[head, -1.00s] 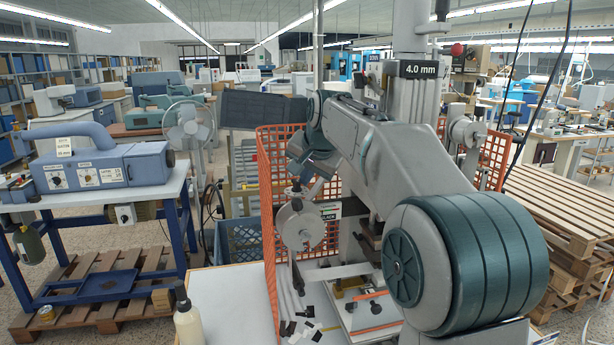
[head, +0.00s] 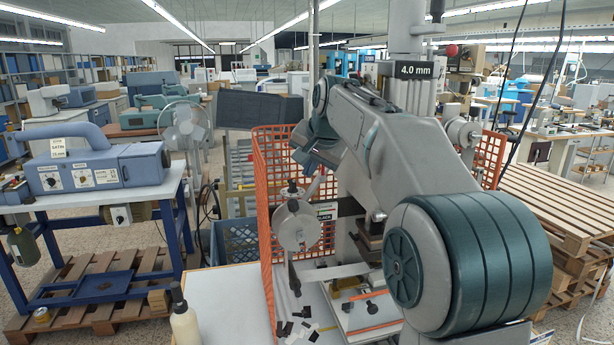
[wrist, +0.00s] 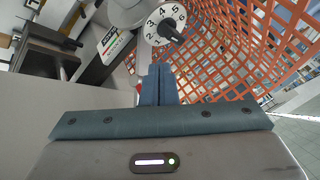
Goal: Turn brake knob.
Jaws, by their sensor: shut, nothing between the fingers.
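A black pointer knob (wrist: 171,33) sits on a round white dial (wrist: 153,33) with printed numbers, at the top middle of the wrist view. No word naming it as the brake is readable. My gripper (wrist: 157,68) is shut and empty, its blue-grey fingertips side by side just below the dial in the picture. The fingers appear apart from the knob, though the depth gap is hard to judge. In the head view the numbered dial cannot be made out, and my arm hides part of the machine behind it.
An orange mesh guard (wrist: 235,40) curves close by on the right in the wrist view; it also stands around the machine in the head view (head: 262,190). A grey round disc (head: 297,232) hangs inside it. A cream bottle (head: 184,322) stands on the white table (head: 225,300).

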